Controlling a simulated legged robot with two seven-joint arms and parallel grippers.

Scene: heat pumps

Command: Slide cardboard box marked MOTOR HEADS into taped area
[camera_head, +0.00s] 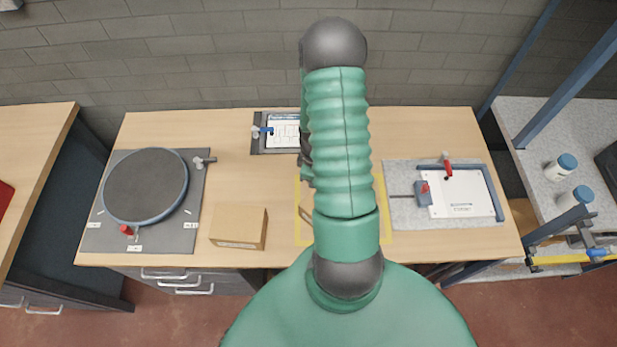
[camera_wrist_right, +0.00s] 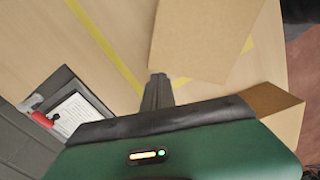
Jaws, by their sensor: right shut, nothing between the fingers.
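One cardboard box (camera_head: 239,227) sits on the table left of the yellow taped area (camera_head: 340,243); its print is too small to read. In the right wrist view, a second cardboard box (camera_wrist_right: 205,35) lies within the yellow tape lines (camera_wrist_right: 105,45), its near edge covering part of one line. In the head view my arm hides most of it. My right gripper (camera_wrist_right: 157,80) is shut and empty, its tip at or very near that box's lower left corner; contact is unclear. The first box shows beside the gripper (camera_wrist_right: 280,110). My left gripper is out of view.
A round dark turntable (camera_head: 146,186) stands at the left of the table. A board with a clamp and paper (camera_head: 280,132) lies at the back. A grey fixture with a white sheet (camera_head: 455,195) lies to the right. Bare wood surrounds the left box.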

